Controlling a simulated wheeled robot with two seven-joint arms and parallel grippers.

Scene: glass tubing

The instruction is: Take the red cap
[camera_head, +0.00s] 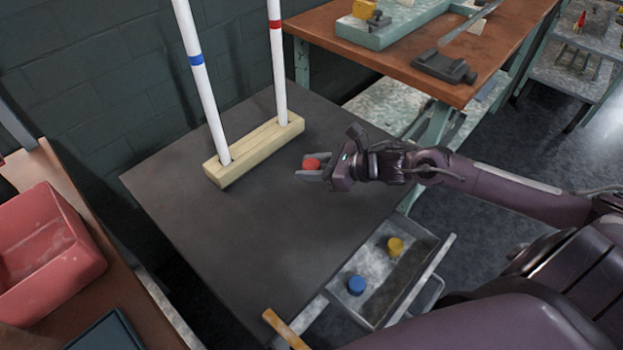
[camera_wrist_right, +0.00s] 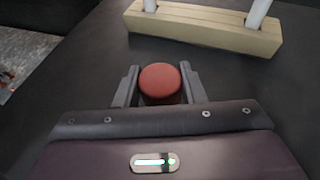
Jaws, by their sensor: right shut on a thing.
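The red cap (camera_head: 311,164) is between the fingers of my right gripper (camera_head: 312,172), above the dark table top in the head view. In the right wrist view the red cap (camera_wrist_right: 160,80) sits between the two grey fingers of the right gripper (camera_wrist_right: 160,88), which is shut on it. Its lower part is partly hidden by the gripper body. I cannot tell how high it is above the table. My left gripper is not in view.
A wooden block (camera_head: 254,151) holds two upright white tubes, one with a blue band (camera_head: 196,60), one with a red band (camera_head: 274,24). A drawer (camera_head: 385,310) holds a blue cap (camera_head: 356,285) and a yellow cap (camera_head: 395,246). A red bin (camera_head: 45,250) stands left. The dark table top (camera_head: 270,230) is mostly clear.

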